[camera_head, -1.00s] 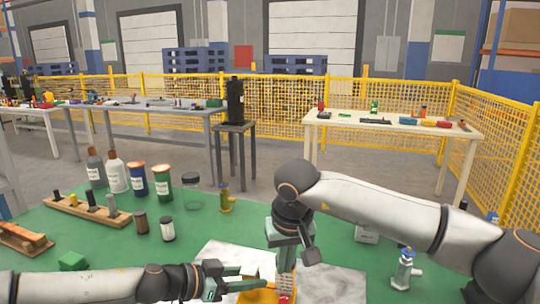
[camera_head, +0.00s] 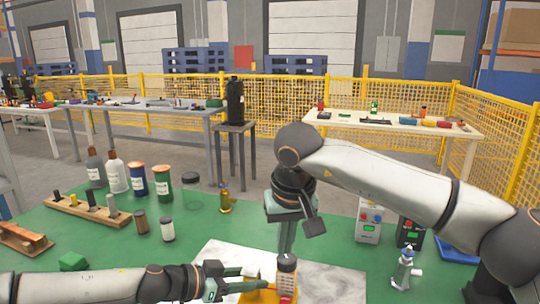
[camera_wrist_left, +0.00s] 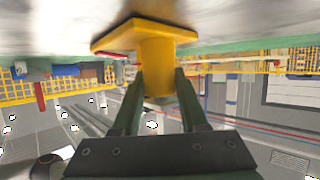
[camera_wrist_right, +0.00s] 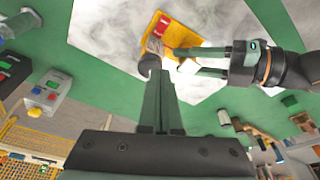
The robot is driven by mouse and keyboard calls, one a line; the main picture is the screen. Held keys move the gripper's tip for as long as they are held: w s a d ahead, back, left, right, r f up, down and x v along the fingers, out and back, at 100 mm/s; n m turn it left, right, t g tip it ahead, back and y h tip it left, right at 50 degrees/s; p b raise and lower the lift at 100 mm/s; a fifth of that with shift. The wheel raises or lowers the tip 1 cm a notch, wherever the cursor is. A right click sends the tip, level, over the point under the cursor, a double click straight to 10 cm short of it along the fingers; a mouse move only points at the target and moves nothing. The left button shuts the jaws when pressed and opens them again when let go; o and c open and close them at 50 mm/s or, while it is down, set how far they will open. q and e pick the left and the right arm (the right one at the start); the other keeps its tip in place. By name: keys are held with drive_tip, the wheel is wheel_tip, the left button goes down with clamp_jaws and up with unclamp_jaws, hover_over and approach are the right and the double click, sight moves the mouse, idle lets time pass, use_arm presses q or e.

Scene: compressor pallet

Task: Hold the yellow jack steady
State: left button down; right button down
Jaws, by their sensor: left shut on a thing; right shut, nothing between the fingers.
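The yellow jack (camera_head: 260,296) stands on a grey-white marbled plate (camera_head: 335,284) at the bottom of the head view. My left gripper (camera_head: 262,278) reaches in from the left, shut on it. In the left wrist view the fingers (camera_wrist_left: 157,82) clasp the jack's yellow post below its wide flange (camera_wrist_left: 145,34). The right wrist view shows the jack (camera_wrist_right: 158,30) too. My right gripper (camera_head: 287,250) points down above this cylinder, shut and empty; contact cannot be told.
Bottles and jars (camera_head: 117,172) and a wooden peg rack (camera_head: 80,208) stand at the left of the green surface. A brass fitting (camera_head: 225,197) stands behind the plate. Boxes with buttons (camera_head: 369,223) and a grey-white fitting (camera_head: 404,269) stand at the right.

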sight(294, 273)
drive_tip(key=shift+r, duration=0.2)
drive_tip(key=d+f, duration=0.3)
drive_tip(key=f, duration=0.3)
drive_tip(key=shift+w, duration=0.35)
idle(0.4)
drive_tip(key=shift+w+a, duration=0.25)
drive_tip(key=shift+w, duration=0.1)
idle(0.8)
drive_tip(key=shift+s+a, duration=0.15)
drive_tip(key=shift+a, duration=0.1)
